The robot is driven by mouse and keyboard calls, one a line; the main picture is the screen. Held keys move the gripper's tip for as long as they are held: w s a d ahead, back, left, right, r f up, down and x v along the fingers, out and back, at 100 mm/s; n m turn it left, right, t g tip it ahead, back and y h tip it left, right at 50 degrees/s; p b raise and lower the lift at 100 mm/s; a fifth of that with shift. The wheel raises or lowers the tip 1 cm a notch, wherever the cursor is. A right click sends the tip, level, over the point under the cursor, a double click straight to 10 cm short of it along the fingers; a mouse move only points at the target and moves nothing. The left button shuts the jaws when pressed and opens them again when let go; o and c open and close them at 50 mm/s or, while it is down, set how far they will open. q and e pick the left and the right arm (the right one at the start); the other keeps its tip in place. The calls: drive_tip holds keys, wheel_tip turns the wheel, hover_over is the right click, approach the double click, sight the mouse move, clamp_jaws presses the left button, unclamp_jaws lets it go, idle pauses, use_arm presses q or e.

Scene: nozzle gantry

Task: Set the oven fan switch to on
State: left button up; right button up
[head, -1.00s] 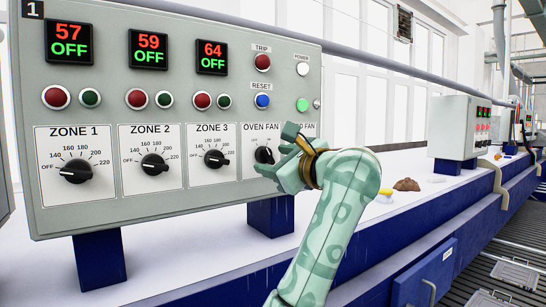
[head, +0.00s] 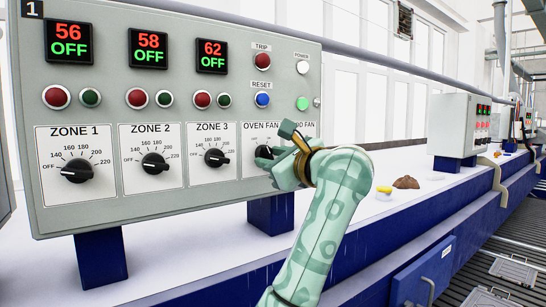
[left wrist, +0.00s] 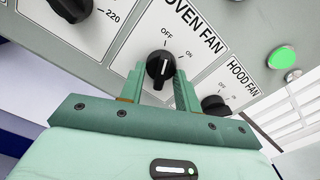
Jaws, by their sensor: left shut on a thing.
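The oven fan switch (head: 262,152) is a black knob on the grey control panel, partly hidden by my left gripper in the head view. My left gripper (head: 268,158) is at the knob. In the left wrist view, its two green fingers (left wrist: 158,78) stand on either side of the oven fan switch (left wrist: 160,66) and are shut on it. The knob's white mark points roughly toward OFF, with the ON label farther right. My right gripper is not in view.
The hood fan knob (left wrist: 215,104) sits close to the right finger. The zone 3 knob (head: 214,158) is left of the oven fan switch. A blue reset button (head: 263,100) is above. Small items, including a brown lump (head: 405,182), lie on the white surface.

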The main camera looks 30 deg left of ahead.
use_arm(q)
drive_tip(key=m+p, duration=0.4)
drive_tip(key=m, duration=0.1)
drive_tip(key=shift+s+r+m, duration=0.15)
drive_tip(key=shift+r+m, duration=0.05)
drive_tip(key=shift+m, duration=0.1)
drive_tip(key=m+p, duration=0.5)
drive_tip(key=shift+s+a+m, duration=0.1)
drive_tip(key=shift+s+m, duration=0.05)
drive_tip(key=shift+m, duration=0.15)
drive_tip(key=shift+f, duration=0.1)
drive_tip(key=o, duration=1)
drive_tip(key=shift+c, duration=0.2)
